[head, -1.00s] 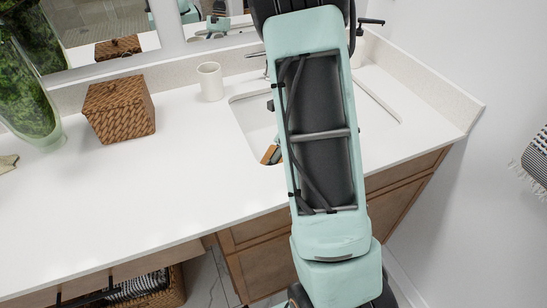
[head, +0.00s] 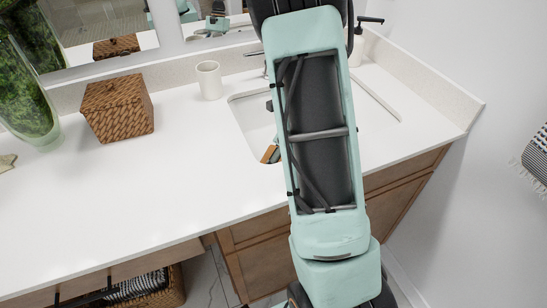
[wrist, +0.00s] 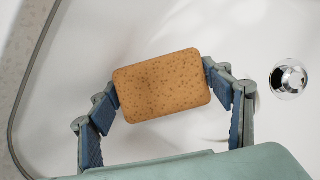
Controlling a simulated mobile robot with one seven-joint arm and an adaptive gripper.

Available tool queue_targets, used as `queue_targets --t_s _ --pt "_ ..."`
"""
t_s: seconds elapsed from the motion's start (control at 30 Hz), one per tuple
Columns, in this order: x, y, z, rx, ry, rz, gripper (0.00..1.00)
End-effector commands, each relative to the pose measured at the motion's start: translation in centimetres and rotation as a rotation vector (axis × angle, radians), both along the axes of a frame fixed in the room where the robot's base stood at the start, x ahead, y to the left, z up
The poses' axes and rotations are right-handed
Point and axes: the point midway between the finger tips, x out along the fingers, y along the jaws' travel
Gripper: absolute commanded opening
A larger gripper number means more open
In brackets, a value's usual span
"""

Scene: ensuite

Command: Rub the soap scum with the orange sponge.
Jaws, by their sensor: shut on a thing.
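The orange sponge (wrist: 162,85) is between the two blue-padded fingers of my gripper (wrist: 161,90) in the wrist view, with a finger touching each end. My gripper is shut on it, over the white basin of the sink (wrist: 215,35). In the head view a small orange part of the sponge (head: 268,153) shows inside the sink (head: 251,118), at its left side. My arm hides most of the sink and the gripper there. I cannot make out the soap scum clearly; a faint greyish smear shows on the basin just right of the sponge in the wrist view.
A metal drain (wrist: 289,79) lies right of the sponge. The sink's rim (wrist: 36,75) runs along the left. On the white counter (head: 150,185) stand a woven box (head: 118,108), a white cup (head: 209,80) and a glass vase (head: 28,90).

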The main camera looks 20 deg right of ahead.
Motion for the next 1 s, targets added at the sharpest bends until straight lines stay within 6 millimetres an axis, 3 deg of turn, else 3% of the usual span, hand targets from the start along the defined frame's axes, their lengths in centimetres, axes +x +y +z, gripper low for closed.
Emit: queue_targets --t_s 0.03,0.33,1.0 --pt "-0.6 0.9 -0.5 0.019 0.016 0.018 0.37" --pt "-0.4 -2.1 -0.2 0.014 0.010 0.010 0.37" --pt "-0.2 -6.5 0.2 0.009 0.005 0.006 0.37"
